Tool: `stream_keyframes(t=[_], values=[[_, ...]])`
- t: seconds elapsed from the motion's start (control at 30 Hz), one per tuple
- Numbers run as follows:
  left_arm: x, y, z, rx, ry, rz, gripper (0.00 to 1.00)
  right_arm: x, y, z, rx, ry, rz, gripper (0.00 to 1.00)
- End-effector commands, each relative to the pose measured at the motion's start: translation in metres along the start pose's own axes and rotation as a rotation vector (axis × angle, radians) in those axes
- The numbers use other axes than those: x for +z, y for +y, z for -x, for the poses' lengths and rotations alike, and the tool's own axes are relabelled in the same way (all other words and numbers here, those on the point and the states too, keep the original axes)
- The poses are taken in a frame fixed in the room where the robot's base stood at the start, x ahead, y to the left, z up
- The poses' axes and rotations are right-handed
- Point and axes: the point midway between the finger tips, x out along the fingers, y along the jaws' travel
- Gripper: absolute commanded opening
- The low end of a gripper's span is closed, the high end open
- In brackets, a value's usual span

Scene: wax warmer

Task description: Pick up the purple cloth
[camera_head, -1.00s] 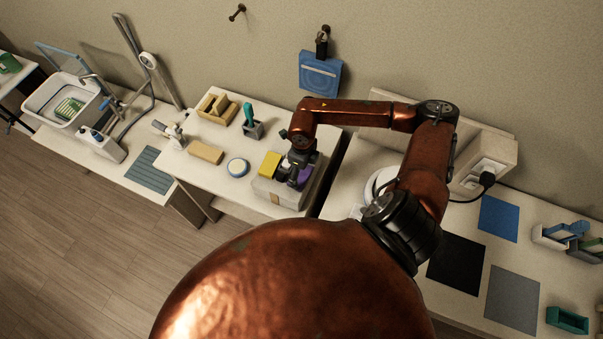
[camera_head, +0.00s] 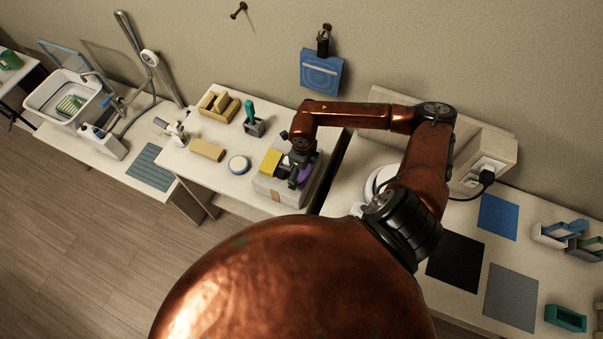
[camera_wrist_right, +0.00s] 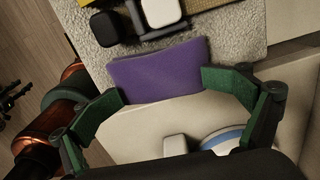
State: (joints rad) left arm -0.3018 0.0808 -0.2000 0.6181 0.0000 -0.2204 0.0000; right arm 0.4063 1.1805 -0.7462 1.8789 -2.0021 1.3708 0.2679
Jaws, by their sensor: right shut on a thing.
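The purple cloth (camera_wrist_right: 158,70) is a folded pad between the two green fingers of my right gripper (camera_wrist_right: 162,86) in the right wrist view. The fingers press on its two ends, so the gripper is shut on it. In the head view the cloth (camera_head: 306,173) shows only as a small purple patch beside my right gripper (camera_head: 297,181), over the pale grey box (camera_head: 268,190). The gripper hides part of the cloth. I cannot tell whether the cloth is clear of the box. My left gripper is not in view.
A yellow block (camera_head: 271,161) and dark items sit on the box beside the cloth. A wall-mounted blue pad (camera_head: 321,72) hangs behind.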

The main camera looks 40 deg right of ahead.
Motion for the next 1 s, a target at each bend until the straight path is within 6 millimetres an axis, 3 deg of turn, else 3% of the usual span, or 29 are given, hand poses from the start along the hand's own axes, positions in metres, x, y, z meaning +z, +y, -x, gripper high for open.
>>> stream_keyframes(t=[0.13, 0.23, 0.8, 1.0], values=[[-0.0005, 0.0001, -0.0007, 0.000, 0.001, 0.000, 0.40, -0.0037, 0.0003, -0.0046, 0.000, 0.008, -0.001, 0.57], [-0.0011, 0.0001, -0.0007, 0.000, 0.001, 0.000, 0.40, -0.0040, 0.0003, -0.0048, 0.000, 0.009, -0.001, 0.41], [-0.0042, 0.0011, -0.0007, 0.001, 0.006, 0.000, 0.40, -0.0035, 0.0002, -0.0042, 0.000, 0.008, -0.001, 0.02], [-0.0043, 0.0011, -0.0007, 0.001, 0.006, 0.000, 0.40, -0.0036, 0.0002, -0.0044, 0.000, 0.008, -0.001, 0.00]])
